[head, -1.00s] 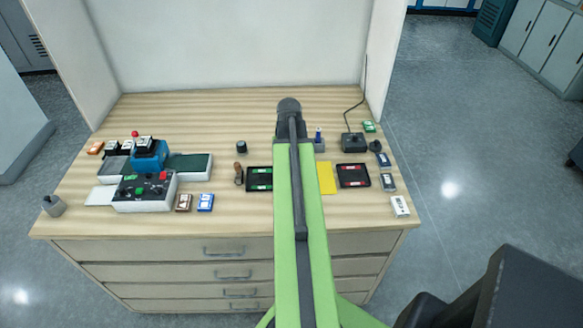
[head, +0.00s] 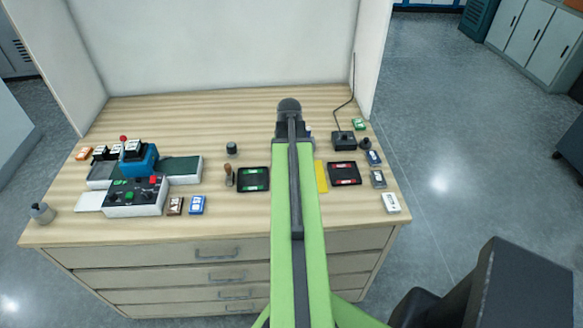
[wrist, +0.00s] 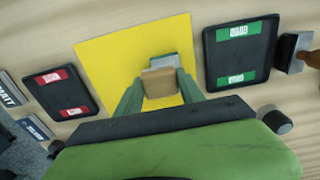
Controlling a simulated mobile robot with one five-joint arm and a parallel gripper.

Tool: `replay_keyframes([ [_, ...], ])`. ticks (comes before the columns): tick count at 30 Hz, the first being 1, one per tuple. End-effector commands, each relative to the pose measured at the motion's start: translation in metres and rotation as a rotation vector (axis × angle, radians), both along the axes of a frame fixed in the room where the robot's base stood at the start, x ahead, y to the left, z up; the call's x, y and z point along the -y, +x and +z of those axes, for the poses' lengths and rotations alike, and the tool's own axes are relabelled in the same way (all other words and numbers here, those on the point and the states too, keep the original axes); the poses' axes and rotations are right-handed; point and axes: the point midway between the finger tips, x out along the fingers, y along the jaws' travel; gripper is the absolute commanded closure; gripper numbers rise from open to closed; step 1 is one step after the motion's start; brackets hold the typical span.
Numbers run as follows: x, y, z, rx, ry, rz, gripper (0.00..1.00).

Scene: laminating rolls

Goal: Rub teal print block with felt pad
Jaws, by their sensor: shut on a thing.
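My gripper (wrist: 160,83) shows in the wrist view with its green fingers closed on a small tan block (wrist: 159,86). A pale grey-teal piece (wrist: 172,61) shows just beyond the tan block; I cannot tell whether the two are joined, touching or apart. Both appear over a yellow sheet (wrist: 105,58). Which of them is the felt pad and which the teal print block is not clear. In the head view my arm hides the gripper and what it holds, and only a strip of the yellow sheet (head: 321,176) shows.
A black tray with green labels (wrist: 238,56) and one with red labels (wrist: 62,92) flank the sheet. A wooden-handled tool (wrist: 302,44) and a dark knob (wrist: 275,122) are near the green-labelled tray. A blue machine (head: 138,160) stands at the bench's left. The back of the bench is clear.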

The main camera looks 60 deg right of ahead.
Motion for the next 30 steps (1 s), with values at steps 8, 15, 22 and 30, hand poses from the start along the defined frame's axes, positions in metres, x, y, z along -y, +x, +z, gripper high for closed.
replay_keyframes([
  [8, -0.018, 0.023, 0.002, 0.001, 0.0, 0.003, 0.87],
  [15, -0.019, 0.026, -0.002, 0.001, -0.001, 0.0, 0.87],
  [22, -0.015, 0.02, 0.0, 0.0, 0.0, 0.0, 0.93],
  [30, 0.002, -0.002, 0.001, 0.001, -0.001, -0.002, 0.93],
])
